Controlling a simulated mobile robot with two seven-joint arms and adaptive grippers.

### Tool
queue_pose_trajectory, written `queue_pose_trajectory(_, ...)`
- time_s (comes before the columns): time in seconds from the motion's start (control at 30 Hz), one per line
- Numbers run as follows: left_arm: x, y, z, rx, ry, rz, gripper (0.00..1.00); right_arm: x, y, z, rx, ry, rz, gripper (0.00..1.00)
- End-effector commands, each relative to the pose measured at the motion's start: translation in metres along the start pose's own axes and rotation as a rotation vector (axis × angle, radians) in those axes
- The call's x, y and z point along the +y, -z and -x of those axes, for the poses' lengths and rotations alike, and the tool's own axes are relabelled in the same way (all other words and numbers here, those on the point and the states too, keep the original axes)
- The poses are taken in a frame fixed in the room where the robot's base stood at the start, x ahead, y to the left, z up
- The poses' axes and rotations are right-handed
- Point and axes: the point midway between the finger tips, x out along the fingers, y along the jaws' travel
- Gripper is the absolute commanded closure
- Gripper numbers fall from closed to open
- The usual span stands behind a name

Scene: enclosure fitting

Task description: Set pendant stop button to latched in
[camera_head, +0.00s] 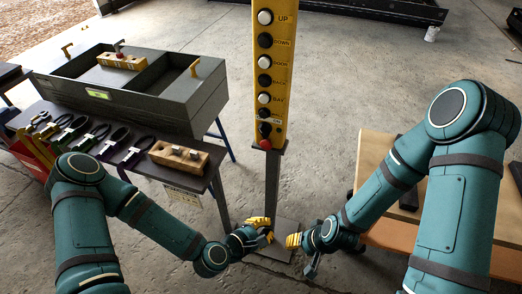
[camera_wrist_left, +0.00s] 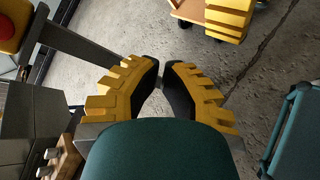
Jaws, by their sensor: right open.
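The yellow pendant (camera_head: 273,60) stands upright on a dark post in the head view, with a column of black and white buttons. The red stop button (camera_head: 265,144) sits at its lower end; whether it is in or out cannot be told. A red knob on yellow, likely this button (camera_wrist_left: 8,24), shows at the left wrist view's upper left corner. My left gripper (camera_head: 269,232) is below the button, near the post's foot, touching no button. Its fingertips (camera_wrist_left: 161,66) are close together with a narrow gap and nothing clearly held. My right gripper (camera_head: 291,241) is open beside it, to the right.
A grey toolbox (camera_head: 130,95) stands on a bench at left, with pliers-like tools and a wooden block (camera_head: 178,157) in front. A wooden-topped table (camera_head: 385,235) is at right, partly behind my right arm. The floor around the post (camera_head: 272,190) is mostly clear.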

Motion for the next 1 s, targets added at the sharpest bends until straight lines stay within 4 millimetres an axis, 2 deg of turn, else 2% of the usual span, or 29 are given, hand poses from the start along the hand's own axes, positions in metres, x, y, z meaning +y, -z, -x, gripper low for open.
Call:
queue_pose_trajectory(0.03, 0.015, -0.005, 0.001, -0.014, -0.086, 0.137, 1.00, -0.001, 0.001, 0.002, 0.001, 0.000, 0.000, 0.54)
queue_pose_trajectory(0.2, 0.071, -0.011, 0.015, -0.091, -0.366, 0.542, 1.00, -0.002, 0.002, 0.004, 0.004, 0.000, -0.001, 0.54)
queue_pose_trajectory(0.3, 0.098, -0.008, 0.026, -0.141, -0.497, 0.719, 1.00, -0.002, 0.003, 0.005, 0.005, -0.001, -0.002, 0.54)
queue_pose_trajectory(0.4, 0.116, -0.003, 0.036, -0.182, -0.588, 0.839, 1.00, -0.002, 0.003, 0.006, 0.006, -0.001, -0.002, 0.54)
queue_pose_trajectory(0.6, 0.129, 0.001, 0.045, -0.216, -0.657, 0.926, 1.00, -0.002, 0.003, 0.006, 0.006, -0.001, -0.002, 0.54)
queue_pose_trajectory(1.0, 0.129, 0.002, 0.042, -0.216, -0.655, 0.923, 1.00, -0.001, 0.002, 0.002, 0.003, 0.000, -0.001, 0.54)
